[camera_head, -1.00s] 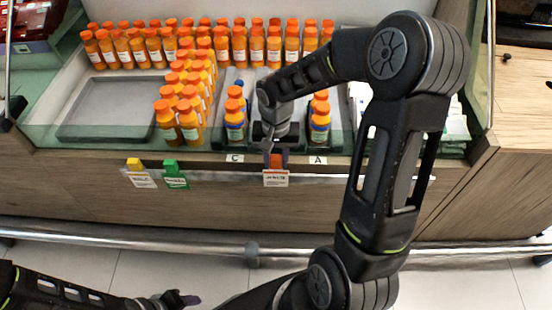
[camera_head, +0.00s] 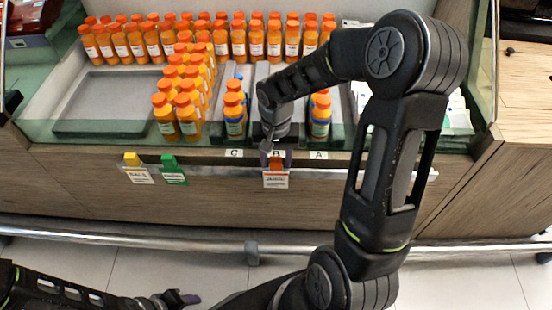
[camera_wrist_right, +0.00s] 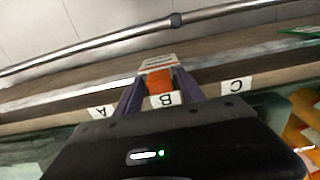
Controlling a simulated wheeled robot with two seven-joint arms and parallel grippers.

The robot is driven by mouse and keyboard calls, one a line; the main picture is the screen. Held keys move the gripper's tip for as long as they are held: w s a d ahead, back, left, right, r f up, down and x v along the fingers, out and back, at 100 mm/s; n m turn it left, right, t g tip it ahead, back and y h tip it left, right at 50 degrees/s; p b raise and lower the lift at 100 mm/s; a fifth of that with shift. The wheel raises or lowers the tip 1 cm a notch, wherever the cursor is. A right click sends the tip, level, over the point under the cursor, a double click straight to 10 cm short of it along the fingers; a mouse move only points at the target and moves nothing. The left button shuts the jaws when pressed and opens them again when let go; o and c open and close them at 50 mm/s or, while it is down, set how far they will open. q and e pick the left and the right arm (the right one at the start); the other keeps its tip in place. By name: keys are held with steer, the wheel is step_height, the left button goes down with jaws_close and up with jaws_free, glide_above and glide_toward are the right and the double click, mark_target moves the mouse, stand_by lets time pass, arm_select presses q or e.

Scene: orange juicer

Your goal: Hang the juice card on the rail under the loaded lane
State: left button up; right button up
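The juice card (camera_head: 275,180) is a white card with an orange clip at its top. It is at the rail (camera_head: 225,170) below the B label (camera_head: 277,153); I cannot tell whether it is seated on the rail. My right gripper (camera_head: 275,163) reaches down over the front edge there. In the right wrist view its fingers (camera_wrist_right: 159,82) close on both sides of the orange clip (camera_wrist_right: 160,82), with the white card (camera_wrist_right: 158,63) beyond. My arm hides much of lane B. Lanes C and A hold blue-labelled orange bottles (camera_head: 235,122) (camera_head: 320,118). My left gripper (camera_head: 182,298) is low at bottom left, its opening unclear.
A yellow-clipped card (camera_head: 140,175) and a green card (camera_head: 173,177) hang on the rail to the left. Many orange bottles (camera_head: 180,115) fill the shelf behind. An empty grey tray (camera_head: 105,105) is at left. A metal bar (camera_head: 150,240) runs low across the front.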

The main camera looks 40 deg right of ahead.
steer(key=shift+o, duration=0.8)
step_height(320, 180, up, 8)
steer(key=shift+f+p, duration=0.1)
steer(key=shift+p, duration=0.55)
